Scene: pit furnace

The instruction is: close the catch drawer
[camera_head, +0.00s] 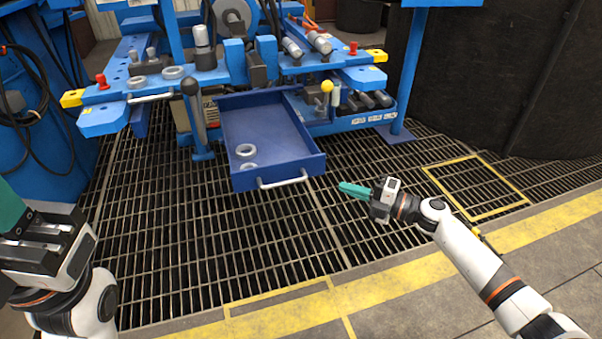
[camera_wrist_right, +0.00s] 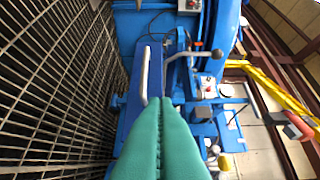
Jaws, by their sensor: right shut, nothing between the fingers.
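The blue catch drawer (camera_head: 262,125) is pulled out from under the blue machine in the head view. Its front panel carries a pale bar handle (camera_head: 283,180). Two metal rings (camera_head: 246,150) lie inside near the front. My right gripper (camera_head: 343,187) is shut and empty, to the right of the drawer front and apart from it in the head view. In the right wrist view, its teal fingers (camera_wrist_right: 160,104) point toward the drawer handle (camera_wrist_right: 145,72); whether they touch is unclear. My left gripper (camera_head: 12,212) is partly cut off at the left edge, its opening hidden.
The blue machine (camera_head: 135,82) stands behind, with a black-knobbed lever (camera_head: 190,88) left of the drawer and a yellow-knobbed one (camera_head: 327,87) to its right. A dark round wall (camera_head: 480,90) rises at the right. The floor grating (camera_head: 200,240) before the drawer is clear.

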